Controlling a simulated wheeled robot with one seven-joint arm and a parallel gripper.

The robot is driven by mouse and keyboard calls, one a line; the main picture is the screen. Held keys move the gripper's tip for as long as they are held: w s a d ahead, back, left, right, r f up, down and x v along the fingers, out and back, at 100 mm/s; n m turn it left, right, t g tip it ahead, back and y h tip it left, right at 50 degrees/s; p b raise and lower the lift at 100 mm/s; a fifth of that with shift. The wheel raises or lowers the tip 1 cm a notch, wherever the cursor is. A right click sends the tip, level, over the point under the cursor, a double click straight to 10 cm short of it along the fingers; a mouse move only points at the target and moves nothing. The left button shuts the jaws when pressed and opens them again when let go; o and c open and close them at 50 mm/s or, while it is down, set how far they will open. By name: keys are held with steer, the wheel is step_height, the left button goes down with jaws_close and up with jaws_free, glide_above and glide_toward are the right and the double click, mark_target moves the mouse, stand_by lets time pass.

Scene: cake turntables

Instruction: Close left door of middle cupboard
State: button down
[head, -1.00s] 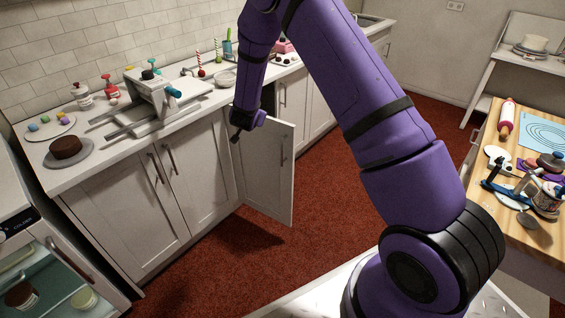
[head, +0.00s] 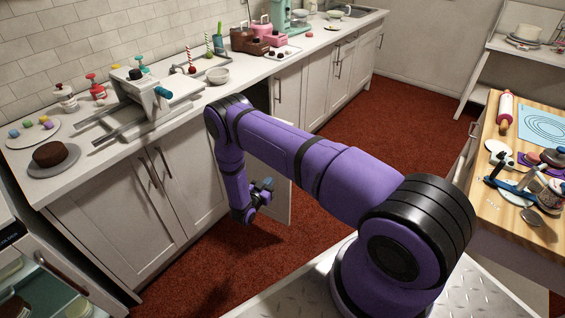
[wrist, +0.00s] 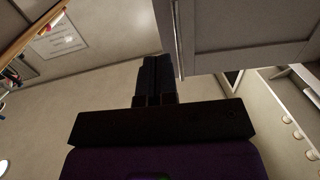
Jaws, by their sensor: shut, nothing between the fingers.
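The left door (head: 284,205) of the middle cupboard stands open, swung out from the counter front. My arm hides most of it in the head view. My gripper (head: 267,187) is low in front of the door's outer face, with its fingers closed and empty. In the wrist view the dark fingers (wrist: 158,75) are together, close beside the edge of a pale panelled door (wrist: 245,35). I cannot tell whether they touch it. The right door (head: 288,98) of that cupboard, with an upright bar handle, looks shut.
The left cupboard (head: 130,205) has its doors shut. A wooden worktable (head: 510,215) with tools is at the right. Red floor (head: 360,130) lies clear between counter and table.

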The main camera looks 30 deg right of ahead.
steer(key=x, duration=1.4)
steer(key=shift+s, duration=0.15)
steer(key=shift+d, duration=0.15)
